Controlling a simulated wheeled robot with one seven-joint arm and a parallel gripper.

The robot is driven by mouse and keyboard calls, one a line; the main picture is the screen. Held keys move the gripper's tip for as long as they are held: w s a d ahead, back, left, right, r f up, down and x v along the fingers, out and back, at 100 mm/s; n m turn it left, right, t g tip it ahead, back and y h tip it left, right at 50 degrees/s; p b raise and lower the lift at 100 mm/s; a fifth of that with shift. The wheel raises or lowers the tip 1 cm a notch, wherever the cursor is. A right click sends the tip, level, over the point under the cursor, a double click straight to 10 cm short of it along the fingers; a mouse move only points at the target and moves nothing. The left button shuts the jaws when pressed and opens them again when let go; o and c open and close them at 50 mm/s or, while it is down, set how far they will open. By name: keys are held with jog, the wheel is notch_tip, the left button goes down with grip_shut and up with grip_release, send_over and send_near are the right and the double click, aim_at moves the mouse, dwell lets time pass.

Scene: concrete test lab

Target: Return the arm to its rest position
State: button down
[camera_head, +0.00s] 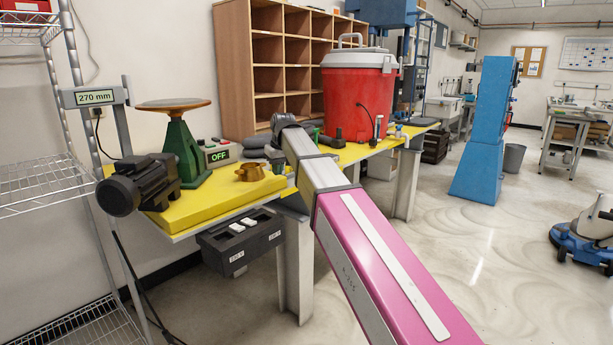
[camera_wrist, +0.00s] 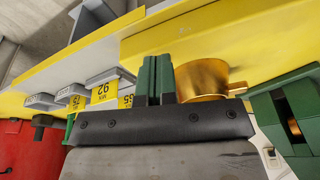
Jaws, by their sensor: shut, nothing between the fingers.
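My arm reaches out from the lower right of the head view to the yellow-topped bench (camera_head: 210,205), its grey elbow above the bench. My gripper (camera_wrist: 157,62) shows in the wrist view as two green fingers pressed together on a dark bar, with nothing between them. In that view the fingers are beside a brass-coloured cup (camera_wrist: 205,78); I cannot tell whether they touch it. The brass piece (camera_head: 249,172) also sits on the bench in the head view. I cannot make out the gripper clearly there.
A green stand with a round top (camera_head: 172,104), a black motor (camera_head: 138,184) and a red cooler (camera_head: 357,100) stand on the bench. Yellow-tagged pieces (camera_wrist: 105,90) are near the gripper. A wire shelf (camera_head: 45,183) is at left. Open floor lies at right.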

jog(key=s+d+f+m, duration=0.2)
jog(key=s+d+f, duration=0.2)
jog(key=d+f, duration=0.45)
jog(key=s+d+f+m+g+h, duration=0.1)
jog(key=s+d+f, duration=0.45)
jog(key=f, duration=0.55)
jog(key=s+d+f+m, duration=0.2)
jog(key=s+d+f, duration=0.2)
jog(key=d+f, duration=0.5)
jog(key=s+d+f+m+g, duration=0.1)
jog(key=s+d+f+m, duration=0.1)
jog(key=s+d+f, duration=0.4)
jog(key=s+f, duration=0.4)
jog(key=shift+s+d+h, duration=0.15)
jog(key=shift+d+h, duration=0.1)
jog(key=shift+h, duration=0.15)
jog(key=shift+f, duration=0.1)
